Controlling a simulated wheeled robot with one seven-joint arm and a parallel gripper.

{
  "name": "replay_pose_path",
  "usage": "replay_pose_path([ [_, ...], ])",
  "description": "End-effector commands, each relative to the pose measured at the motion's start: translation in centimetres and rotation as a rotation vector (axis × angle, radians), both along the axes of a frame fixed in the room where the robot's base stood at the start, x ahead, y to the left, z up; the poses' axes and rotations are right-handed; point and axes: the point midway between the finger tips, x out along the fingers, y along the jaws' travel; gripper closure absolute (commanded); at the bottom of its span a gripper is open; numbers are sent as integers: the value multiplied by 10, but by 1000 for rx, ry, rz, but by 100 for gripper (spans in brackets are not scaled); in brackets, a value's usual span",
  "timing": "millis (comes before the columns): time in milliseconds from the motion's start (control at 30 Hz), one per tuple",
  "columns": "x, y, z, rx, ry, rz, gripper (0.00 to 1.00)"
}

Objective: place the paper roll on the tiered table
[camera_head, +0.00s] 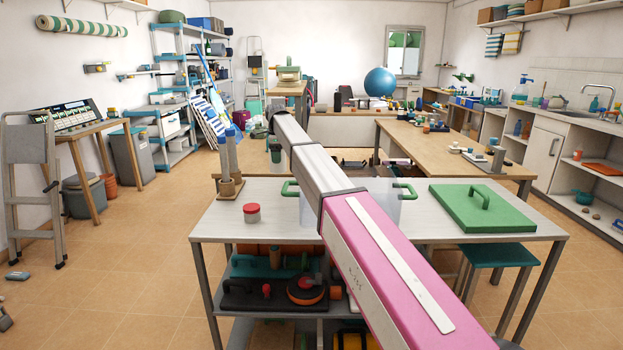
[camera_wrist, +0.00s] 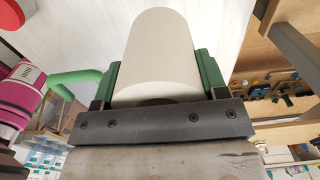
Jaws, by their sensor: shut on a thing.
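The paper roll (camera_wrist: 158,55) is a plain white cylinder in the middle of the wrist view. My gripper (camera_wrist: 158,80) is shut on it, with a green finger pad on each side and the dark palm bar across its near end. A pale surface lies behind the roll; I cannot tell the gap to it. In the head view I cannot make out the roll or the gripper clearly beyond my pink and grey arm. The white-topped table with shelves below, which looks like the tiered table (camera_head: 221,235), stands in front of me.
On this table stand a red-lidded jar (camera_head: 251,213), a wooden stand with grey posts (camera_head: 229,160), a clear box with green handles (camera_head: 382,208) and a green lid (camera_head: 483,206). The tabletop's front left is bare. A green stool (camera_head: 499,254) stands at the right.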

Motion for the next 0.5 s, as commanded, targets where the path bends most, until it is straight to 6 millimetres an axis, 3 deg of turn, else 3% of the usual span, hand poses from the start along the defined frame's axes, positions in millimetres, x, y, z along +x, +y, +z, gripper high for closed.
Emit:
replay_pose_path([
  [300,49,-43,-38,-1,2,0,60],
  [500,66,-60,-53,0,0,1,60],
])
